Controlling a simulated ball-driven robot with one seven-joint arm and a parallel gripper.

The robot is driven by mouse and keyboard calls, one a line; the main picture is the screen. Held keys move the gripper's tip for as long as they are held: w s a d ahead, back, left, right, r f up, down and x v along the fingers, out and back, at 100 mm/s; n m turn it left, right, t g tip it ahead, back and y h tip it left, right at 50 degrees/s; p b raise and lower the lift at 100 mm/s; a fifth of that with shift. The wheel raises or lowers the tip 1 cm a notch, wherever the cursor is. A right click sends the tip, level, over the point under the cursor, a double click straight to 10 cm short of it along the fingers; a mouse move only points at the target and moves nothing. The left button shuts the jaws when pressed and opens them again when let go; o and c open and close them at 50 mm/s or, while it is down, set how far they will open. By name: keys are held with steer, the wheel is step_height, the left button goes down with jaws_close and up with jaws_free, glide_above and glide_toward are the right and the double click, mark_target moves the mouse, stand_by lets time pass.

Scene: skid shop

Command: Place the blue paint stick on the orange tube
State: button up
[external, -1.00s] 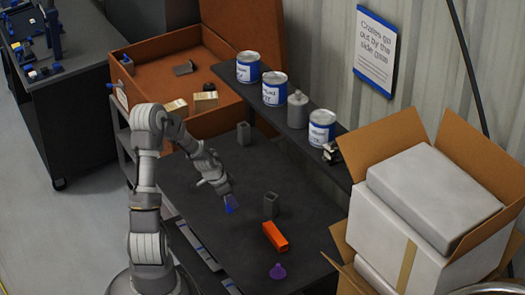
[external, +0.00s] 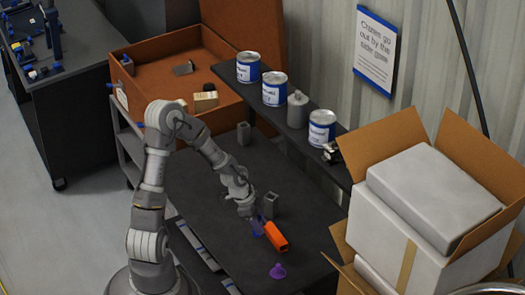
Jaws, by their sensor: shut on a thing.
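The orange tube (external: 277,238) lies on the dark tabletop, a long block shape running toward the front right. My gripper (external: 254,217) is shut on the blue paint stick (external: 258,227) and holds it pointing down at the tube's upper left end. The stick shows only as a small blue-violet patch below the jaws; the rest is hidden. I cannot tell whether the stick touches the tube or is beside or above it.
A grey square holder (external: 270,205) stands close to my gripper, and another (external: 244,133) stands farther back. A purple funnel-like piece (external: 278,271) sits in front of the tube. A shelf (external: 285,118) with cans runs along the wall. The table's left middle is clear.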

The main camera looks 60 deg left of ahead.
steer(key=w, duration=0.2)
steer(key=w+b, duration=0.1)
steer(key=w, duration=0.2)
steer(key=w+a+f, duration=0.1)
steer(key=w, duration=0.2)
steer(key=shift+f+b, duration=0.85)
steer(key=shift+f, duration=0.8)
steer(key=shift+f, duration=0.15)
steer(key=o, duration=1.1)
steer(key=shift+c, duration=0.2)
steer(key=p+v, duration=0.4)
steer(key=v, duration=0.8)
